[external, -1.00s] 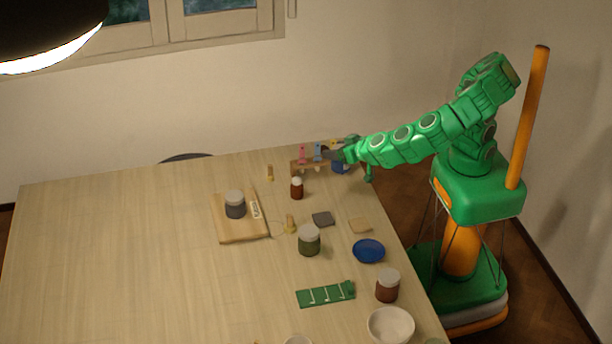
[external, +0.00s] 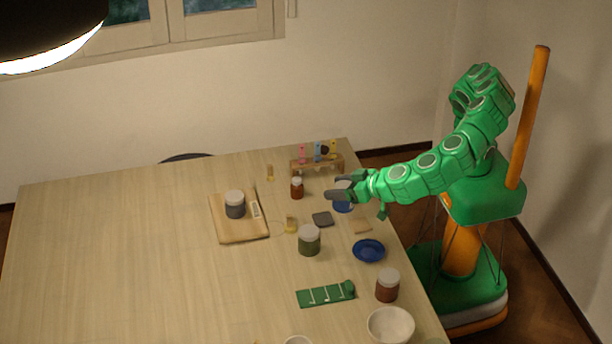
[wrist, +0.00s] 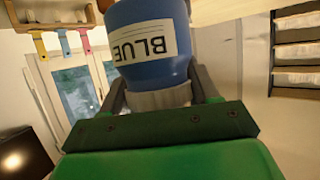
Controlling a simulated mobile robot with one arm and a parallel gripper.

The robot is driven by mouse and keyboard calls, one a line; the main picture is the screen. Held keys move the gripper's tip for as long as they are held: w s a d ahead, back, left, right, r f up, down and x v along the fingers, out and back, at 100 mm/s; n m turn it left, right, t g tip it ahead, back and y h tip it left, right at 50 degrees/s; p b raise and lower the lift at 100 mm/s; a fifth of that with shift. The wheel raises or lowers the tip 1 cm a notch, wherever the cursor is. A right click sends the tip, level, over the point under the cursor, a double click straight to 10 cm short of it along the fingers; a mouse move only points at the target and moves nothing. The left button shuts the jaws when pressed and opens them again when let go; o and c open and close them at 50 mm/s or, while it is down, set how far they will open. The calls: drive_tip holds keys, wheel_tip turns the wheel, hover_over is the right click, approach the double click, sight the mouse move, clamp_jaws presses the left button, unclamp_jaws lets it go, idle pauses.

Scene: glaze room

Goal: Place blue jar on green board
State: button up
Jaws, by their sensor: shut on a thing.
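The blue jar (wrist: 150,40) fills the upper middle of the wrist view, with a white label reading "BLUE" that appears upside down. My gripper (wrist: 160,92) is shut on it around its pale lid. In the external view the blue jar (external: 343,207) is partly hidden by my gripper (external: 345,190), near the table's right edge; I cannot tell whether it clears the table. The green board (external: 325,294), with white marks and a rolled right end, lies flat toward the front. Nothing stands on it.
Between my gripper and the green board are a blue dish (external: 369,250), a green jar (external: 309,240) and a dark tile (external: 322,219). A brown-red jar (external: 387,286) and a white bowl (external: 390,325) stand right of the board. A wooden rack (external: 317,165) stands behind.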

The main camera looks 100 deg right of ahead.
drive_tip(key=s+a+r+n+y, duration=0.1)
drive_tip(key=a+n+y, duration=0.1)
drive_tip(key=a, duration=1)
hover_over(320, 296)
drive_tip(key=shift+t, duration=0.4)
drive_tip(key=shift+s+d+f, duration=0.1)
drive_tip(key=shift+f, duration=4.65)
drive_tip(key=shift+f, duration=0.1)
drive_tip(key=shift+f, duration=1.65)
drive_tip(key=o, duration=1.2)
drive_tip(key=shift+f, duration=0.1)
drive_tip(key=shift+o, duration=0.2)
